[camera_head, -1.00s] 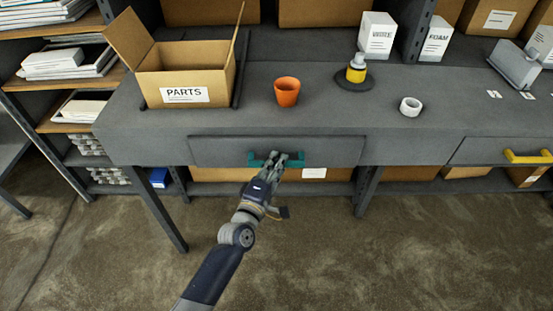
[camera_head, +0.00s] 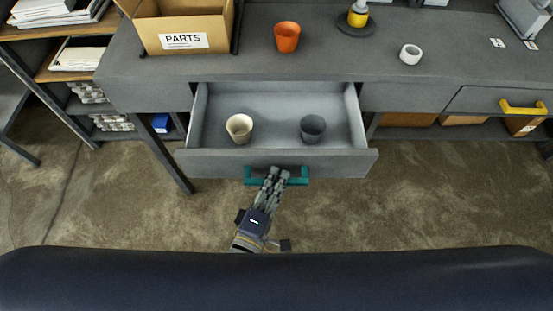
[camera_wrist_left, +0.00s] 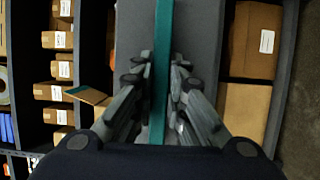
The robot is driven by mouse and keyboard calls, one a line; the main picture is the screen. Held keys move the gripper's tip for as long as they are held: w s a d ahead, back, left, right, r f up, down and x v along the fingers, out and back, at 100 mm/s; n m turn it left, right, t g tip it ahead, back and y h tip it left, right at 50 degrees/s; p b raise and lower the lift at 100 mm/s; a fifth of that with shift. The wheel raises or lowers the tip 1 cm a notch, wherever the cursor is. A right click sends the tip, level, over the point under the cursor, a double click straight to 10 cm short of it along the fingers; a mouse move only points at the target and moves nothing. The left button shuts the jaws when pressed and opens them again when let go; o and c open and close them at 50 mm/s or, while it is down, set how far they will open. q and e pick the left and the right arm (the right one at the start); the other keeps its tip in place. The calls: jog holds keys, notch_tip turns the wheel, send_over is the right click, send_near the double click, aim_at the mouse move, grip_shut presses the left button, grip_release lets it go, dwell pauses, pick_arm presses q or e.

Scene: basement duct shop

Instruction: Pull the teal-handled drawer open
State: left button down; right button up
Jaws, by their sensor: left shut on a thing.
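The drawer (camera_head: 215,163) under the grey workbench stands well open. Its teal handle (camera_head: 297,181) is on the front panel, and it also shows in the left wrist view (camera_wrist_left: 162,40) running between my fingers. My left gripper (camera_head: 274,175) is shut on the teal handle, near its middle. Inside the drawer are a cream cup (camera_head: 239,128) at the left and a dark grey cup (camera_head: 313,128) right of the middle. My right gripper is not in view.
A yellow-handled drawer (camera_head: 523,107) is shut at the right. Bare floor lies in front.

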pick_arm(q)
jog(key=shift+s, duration=0.9)
jog(key=c, duration=1.6)
grip_release()
jog(key=v, duration=1.2)
jog(key=shift+f, duration=0.15)
